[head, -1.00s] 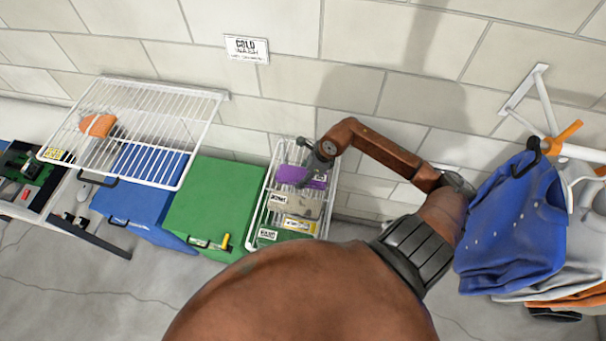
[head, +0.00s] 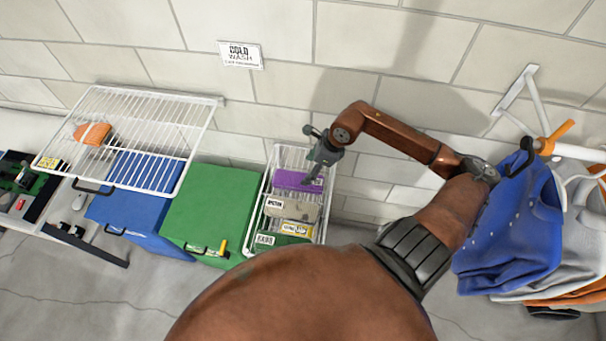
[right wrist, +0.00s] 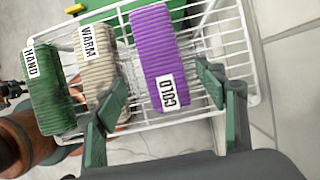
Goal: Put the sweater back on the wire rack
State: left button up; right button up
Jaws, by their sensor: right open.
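A folded purple sweater (head: 298,181) lies in a white wire basket (head: 326,208). In the right wrist view the purple sweater (right wrist: 158,45) bears a COLD label. Beside it are a beige folded knit (right wrist: 97,60) marked WARM and a green one (right wrist: 48,90) marked HAND. My right gripper (head: 311,178) is open above the basket. In the wrist view its fingers (right wrist: 160,78) stand apart, one on each side of the purple sweater's near end; contact cannot be told. A white wire rack (head: 150,106) on the wall at left holds an orange folded piece (head: 92,133). My left gripper is out of view.
A COLD WASH sign (head: 240,54) hangs on the wall between rack and basket. A blue box (head: 140,215) and a green box (head: 212,210) stand below. Hanging clothes, with a blue garment (head: 510,235) in front, are close to my right arm. The rack's right part is bare.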

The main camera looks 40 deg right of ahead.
jog(key=shift+v, duration=1.4)
